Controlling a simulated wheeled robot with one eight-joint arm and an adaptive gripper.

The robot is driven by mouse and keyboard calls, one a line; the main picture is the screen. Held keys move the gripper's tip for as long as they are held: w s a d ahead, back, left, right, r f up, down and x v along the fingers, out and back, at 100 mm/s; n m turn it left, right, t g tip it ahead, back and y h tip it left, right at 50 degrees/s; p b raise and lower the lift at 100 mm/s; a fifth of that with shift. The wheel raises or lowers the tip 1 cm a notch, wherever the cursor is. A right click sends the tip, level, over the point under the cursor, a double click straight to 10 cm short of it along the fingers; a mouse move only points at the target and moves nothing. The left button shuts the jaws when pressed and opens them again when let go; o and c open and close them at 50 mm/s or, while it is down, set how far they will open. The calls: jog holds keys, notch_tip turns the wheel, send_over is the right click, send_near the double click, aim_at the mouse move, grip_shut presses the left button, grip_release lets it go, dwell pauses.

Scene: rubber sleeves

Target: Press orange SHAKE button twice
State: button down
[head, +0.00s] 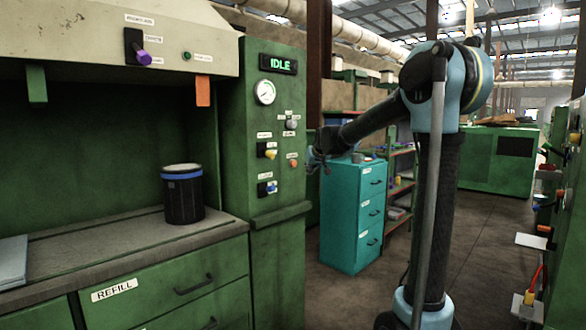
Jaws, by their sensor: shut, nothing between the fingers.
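A small round orange button (293,162) sits on the front of the green control column (265,215), under a small label too small to read. My gripper (313,160) is shut and empty. It is just right of the orange button in the picture, at about the same height. I cannot tell whether it touches the panel; a small gap shows between them.
A gauge (265,92), a grey knob (292,124), a yellow knob (270,154) and a blue knob (271,188) share the panel. A teal drawer cabinet (345,215) stands behind my gripper. A dark canister (183,195) stands on the bench left. The floor on the right is open.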

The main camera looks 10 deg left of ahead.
aim_at(294, 163)
dwell(0.8)
jog(key=s+d, duration=0.2)
jog(key=d, duration=0.1)
jog(key=shift+s, duration=0.1)
jog(key=shift+a, duration=0.1)
jog(key=w+a, duration=0.5)
jog(key=a, duration=0.1)
jog(key=shift+w+a, duration=0.2)
jog(key=shift+a, duration=0.2)
jog(key=shift+a, duration=0.1)
dwell(1.6)
jog(key=shift+w+a, duration=0.2)
